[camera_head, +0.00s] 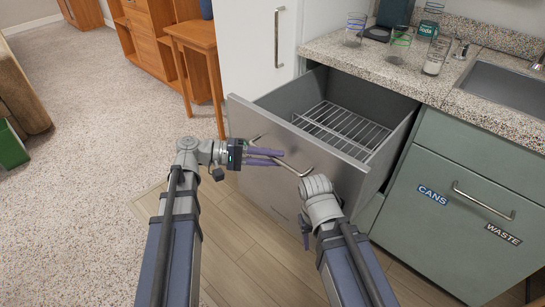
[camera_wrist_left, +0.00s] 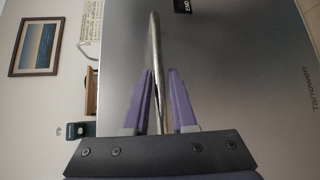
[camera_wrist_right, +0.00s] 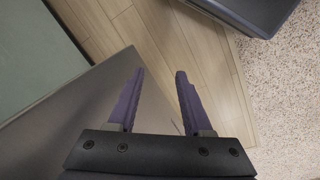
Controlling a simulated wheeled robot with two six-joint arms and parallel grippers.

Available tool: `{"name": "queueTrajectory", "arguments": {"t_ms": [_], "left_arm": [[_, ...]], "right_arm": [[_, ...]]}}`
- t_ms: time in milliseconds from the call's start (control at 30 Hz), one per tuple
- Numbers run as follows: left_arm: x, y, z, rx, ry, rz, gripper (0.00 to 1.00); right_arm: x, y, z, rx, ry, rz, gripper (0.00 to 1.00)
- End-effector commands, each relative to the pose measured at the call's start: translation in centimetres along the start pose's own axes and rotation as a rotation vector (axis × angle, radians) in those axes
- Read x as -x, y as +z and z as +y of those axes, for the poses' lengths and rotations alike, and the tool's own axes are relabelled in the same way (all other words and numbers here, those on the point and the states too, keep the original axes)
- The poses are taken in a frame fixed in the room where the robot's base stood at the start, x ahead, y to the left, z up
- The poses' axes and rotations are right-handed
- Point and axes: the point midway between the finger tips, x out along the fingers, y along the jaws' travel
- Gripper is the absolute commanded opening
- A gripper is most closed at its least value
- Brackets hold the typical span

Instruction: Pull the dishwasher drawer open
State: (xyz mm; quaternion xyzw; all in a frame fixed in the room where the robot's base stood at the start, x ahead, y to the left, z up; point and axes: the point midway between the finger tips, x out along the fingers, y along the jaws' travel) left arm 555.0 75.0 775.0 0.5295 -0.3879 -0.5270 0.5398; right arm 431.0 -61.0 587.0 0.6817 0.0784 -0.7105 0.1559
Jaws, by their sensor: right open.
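The dishwasher drawer (camera_head: 235,120) is a grey metal drawer, pulled well out from under the counter, with a wire rack (camera_head: 345,130) inside. Its curved bar handle (camera_head: 296,168) is on the front panel; it also shows in the left wrist view (camera_wrist_left: 155,45). My left gripper (camera_head: 278,157) is at the handle, with the bar between its purple fingers, which are drawn in on it.
A granite counter (camera_head: 385,65) with glasses and a sink (camera_head: 505,85) runs along the back right. A green cabinet (camera_head: 450,215) labelled CANS and WASTE is right of the drawer. A wooden side table (camera_head: 193,35) stands at upper left. Floor before the drawer is clear.

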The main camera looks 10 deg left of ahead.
Motion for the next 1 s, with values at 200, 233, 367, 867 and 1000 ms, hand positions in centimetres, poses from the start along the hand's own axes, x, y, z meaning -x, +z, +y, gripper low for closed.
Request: {"name": "queueTrajectory", "arguments": {"t_ms": [200,233,367,867,1000], "left_arm": [[0.0,0.0,0.0,0.000,0.001,0.001,0.45],[0.0,0.0,0.0,0.000,0.001,0.001,0.45],[0.0,-0.1,0.1,0.000,0.001,0.001,0.45],[6.4,-0.1,0.1,0.001,0.001,0.003,0.45],[7.5,-0.1,0.1,0.001,0.001,0.002,0.45]], "right_arm": [[0.0,0.0,0.0,0.000,0.000,0.000,0.50],[0.0,0.0,0.0,0.000,0.000,0.000,0.50],[0.0,0.0,0.0,0.000,0.000,0.000,0.50],[1.0,0.1,0.1,0.000,-0.002,0.000,0.50],[1.1,0.1,0.1,-0.001,-0.002,0.000,0.50]]}}
